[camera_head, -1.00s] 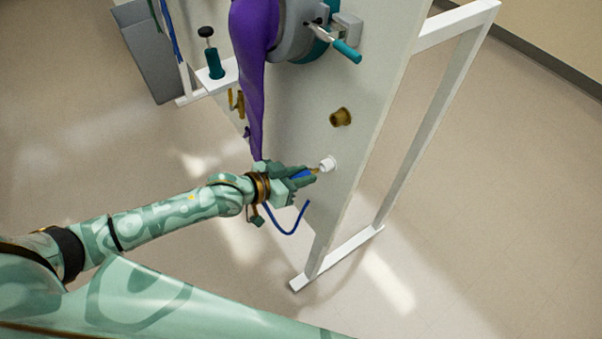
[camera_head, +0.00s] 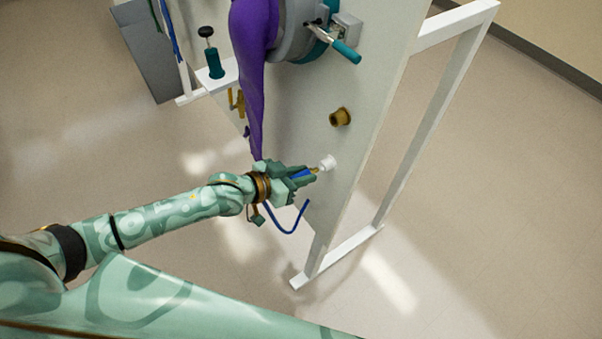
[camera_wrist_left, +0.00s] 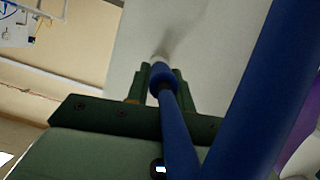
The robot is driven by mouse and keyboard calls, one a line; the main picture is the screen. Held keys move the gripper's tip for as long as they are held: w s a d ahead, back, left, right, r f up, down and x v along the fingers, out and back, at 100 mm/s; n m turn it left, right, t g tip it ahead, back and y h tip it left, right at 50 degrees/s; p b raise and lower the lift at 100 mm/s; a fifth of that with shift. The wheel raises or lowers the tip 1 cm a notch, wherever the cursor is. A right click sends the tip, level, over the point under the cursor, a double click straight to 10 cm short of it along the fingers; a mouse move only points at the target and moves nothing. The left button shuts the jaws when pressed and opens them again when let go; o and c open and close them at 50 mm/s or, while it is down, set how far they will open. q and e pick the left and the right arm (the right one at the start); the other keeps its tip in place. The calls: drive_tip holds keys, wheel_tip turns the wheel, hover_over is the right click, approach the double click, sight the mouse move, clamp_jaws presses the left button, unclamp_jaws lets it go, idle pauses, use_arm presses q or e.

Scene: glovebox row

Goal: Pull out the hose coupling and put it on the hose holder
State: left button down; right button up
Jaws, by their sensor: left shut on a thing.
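My left gripper (camera_head: 304,174) is shut on the blue hose coupling (camera_head: 301,174), just in front of the lower part of the pale panel. In the left wrist view the coupling (camera_wrist_left: 161,79) sits between the two green fingers (camera_wrist_left: 160,85). The blue hose (camera_head: 290,230) hangs in a loop below the gripper. I cannot pick out the hose holder for certain. My right gripper is not in view.
A brass-coloured fitting (camera_head: 340,117) sticks out of the panel (camera_head: 380,70) above the port. A purple glove (camera_head: 252,75) hangs close above my left wrist. A teal-handled clamp (camera_head: 346,51) is higher up. The floor right of the frame is clear.

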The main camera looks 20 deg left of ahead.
sight(306, 171)
use_arm(q)
drive_tip(key=shift+w+d+f, duration=0.15)
drive_tip(key=shift+w+d, duration=0.8)
drive_tip(key=shift+w, duration=0.25)
drive_tip(key=c, duration=1.1)
unclamp_jaws()
drive_tip(key=shift+w, duration=0.1)
drive_tip(key=shift+c, duration=0.2)
drive_tip(key=p+v, duration=0.3)
drive_tip(key=v, duration=1.3)
drive_tip(key=shift+p, duration=0.3)
